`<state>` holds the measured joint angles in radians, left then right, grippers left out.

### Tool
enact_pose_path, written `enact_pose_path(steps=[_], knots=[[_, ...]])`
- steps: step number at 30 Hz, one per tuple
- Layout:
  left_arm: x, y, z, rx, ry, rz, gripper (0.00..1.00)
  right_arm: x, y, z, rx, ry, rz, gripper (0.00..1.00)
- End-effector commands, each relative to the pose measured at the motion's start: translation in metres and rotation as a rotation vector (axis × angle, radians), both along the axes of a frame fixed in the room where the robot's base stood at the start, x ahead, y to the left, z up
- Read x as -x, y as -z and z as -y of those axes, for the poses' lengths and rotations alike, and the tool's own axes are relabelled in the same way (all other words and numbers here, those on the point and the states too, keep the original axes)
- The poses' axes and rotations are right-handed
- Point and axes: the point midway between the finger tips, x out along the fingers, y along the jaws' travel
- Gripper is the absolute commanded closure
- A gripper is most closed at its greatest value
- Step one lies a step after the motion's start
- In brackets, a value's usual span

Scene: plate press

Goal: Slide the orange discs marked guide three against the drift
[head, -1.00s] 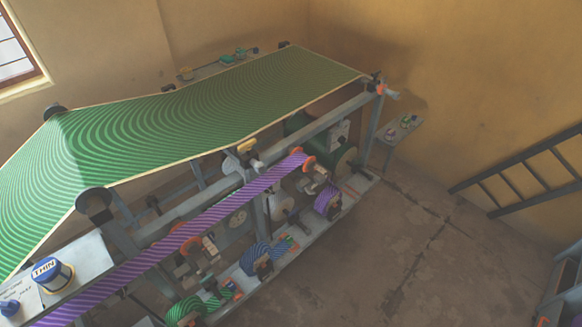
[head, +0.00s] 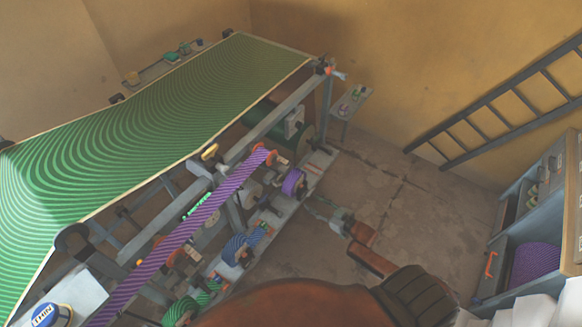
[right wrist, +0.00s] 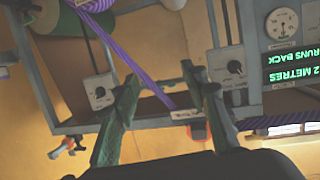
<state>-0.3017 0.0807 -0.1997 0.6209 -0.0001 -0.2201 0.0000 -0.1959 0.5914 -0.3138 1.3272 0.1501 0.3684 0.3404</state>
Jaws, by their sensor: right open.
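A purple striped web (head: 195,225) runs up the near side of the press. Orange discs (head: 262,155) flank its far upper end. More orange shows beside the web lower down (head: 169,257), partly hidden. No guide number is readable. My right gripper (head: 318,205), with green fingers, is open and empty, right of the lower rail and apart from the discs. In the right wrist view its spread fingers (right wrist: 160,73) face the press frame. A narrow purple strip (right wrist: 150,82) passes between them, and an orange part (right wrist: 198,131) shows beside one finger. My left gripper is not in view.
A wide green striped web (head: 190,110) covers the press top. Rolls of purple (head: 293,183) and blue (head: 235,249) stand on the lower rail. The floor between is open.

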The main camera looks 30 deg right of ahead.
Motion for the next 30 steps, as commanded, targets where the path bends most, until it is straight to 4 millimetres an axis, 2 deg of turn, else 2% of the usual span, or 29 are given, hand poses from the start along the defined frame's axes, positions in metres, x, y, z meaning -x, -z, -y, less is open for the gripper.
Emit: enact_pose_path(steps=[1,3,6,9,14,24,30], knots=[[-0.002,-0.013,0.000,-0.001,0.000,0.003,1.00,-0.012,-0.047,-0.008,-0.019,-0.039,0.062,0.59],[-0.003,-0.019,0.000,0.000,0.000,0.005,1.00,-0.023,-0.091,-0.018,-0.052,-0.083,0.128,0.59],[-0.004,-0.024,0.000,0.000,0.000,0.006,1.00,-0.029,-0.132,-0.030,-0.084,-0.130,0.190,0.59],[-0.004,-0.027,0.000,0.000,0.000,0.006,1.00,-0.033,-0.151,-0.037,-0.101,-0.153,0.219,0.59],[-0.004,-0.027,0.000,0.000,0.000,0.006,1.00,-0.049,-0.156,-0.044,-0.107,-0.159,0.229,0.59],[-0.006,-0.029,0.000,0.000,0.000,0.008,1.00,-0.095,-0.154,-0.062,-0.104,-0.156,0.226,0.59],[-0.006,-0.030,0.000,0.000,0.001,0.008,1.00,-0.104,-0.154,-0.066,-0.104,-0.156,0.226,0.59]])
